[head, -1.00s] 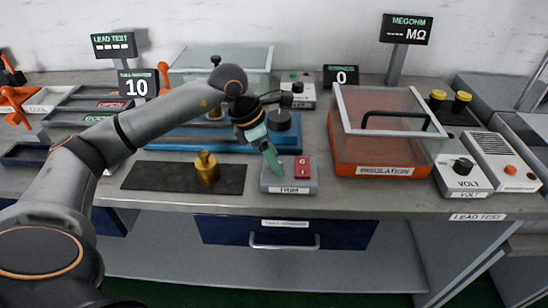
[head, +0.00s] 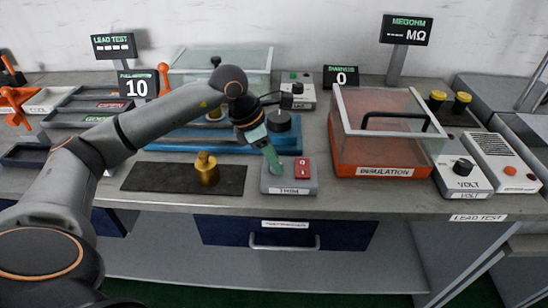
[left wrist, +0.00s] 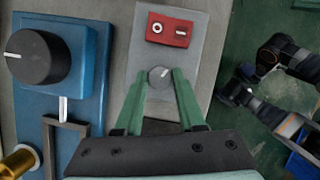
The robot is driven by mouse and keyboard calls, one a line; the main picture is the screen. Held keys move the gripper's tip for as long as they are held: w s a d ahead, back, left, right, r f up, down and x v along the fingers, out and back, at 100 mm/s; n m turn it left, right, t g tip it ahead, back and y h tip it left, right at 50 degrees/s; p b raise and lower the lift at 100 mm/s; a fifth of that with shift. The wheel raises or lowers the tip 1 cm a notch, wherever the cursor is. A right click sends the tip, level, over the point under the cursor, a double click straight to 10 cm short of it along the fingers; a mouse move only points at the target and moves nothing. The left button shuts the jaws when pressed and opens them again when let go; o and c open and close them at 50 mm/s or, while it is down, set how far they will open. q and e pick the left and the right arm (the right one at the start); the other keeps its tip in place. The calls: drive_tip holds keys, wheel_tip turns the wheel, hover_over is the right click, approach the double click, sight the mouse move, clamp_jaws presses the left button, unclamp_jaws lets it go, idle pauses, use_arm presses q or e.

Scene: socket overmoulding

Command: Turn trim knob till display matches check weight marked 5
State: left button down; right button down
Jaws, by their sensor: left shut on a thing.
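The trim box (head: 290,188) is grey and stands at the bench's front edge. It carries a trim knob (left wrist: 160,76) with a pale pointer line and a red rocker switch (head: 302,168). My left gripper (head: 276,168) comes down on the box. In the left wrist view its green fingers are shut on the trim knob, one on each side. The display (head: 138,85) at the left reads 10. A brass weight (head: 206,171) stands upright on a black mat (head: 140,177) left of the box; its marking is not legible. My right arm partly shows in the left wrist view, its fingers unclear.
A blue rig (head: 180,138) with a black knob (head: 279,121) stands just behind the trim box. An orange insulation box (head: 372,170) with a clear cover is to the right. Another display (head: 341,77) reads 0. A drawer (head: 225,230) is below the bench edge.

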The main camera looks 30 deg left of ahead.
use_arm(q)
drive_tip(key=shift+n, duration=0.4)
drive_tip(key=shift+d+n+t+y, duration=0.1)
drive_tip(key=shift+n+t+y, duration=0.35)
drive_tip(key=shift+n, duration=0.75)
drive_tip(key=shift+n+y+b, duration=0.45)
drive_tip(key=shift+n, duration=0.95)
drive_tip(key=shift+r, duration=0.1)
drive_tip(key=c, duration=0.5)
unclamp_jaws()
drive_tip(key=shift+s, duration=0.1)
drive_tip(key=shift+p+v, duration=0.75)
drive_tip(key=shift+v, duration=5.45)
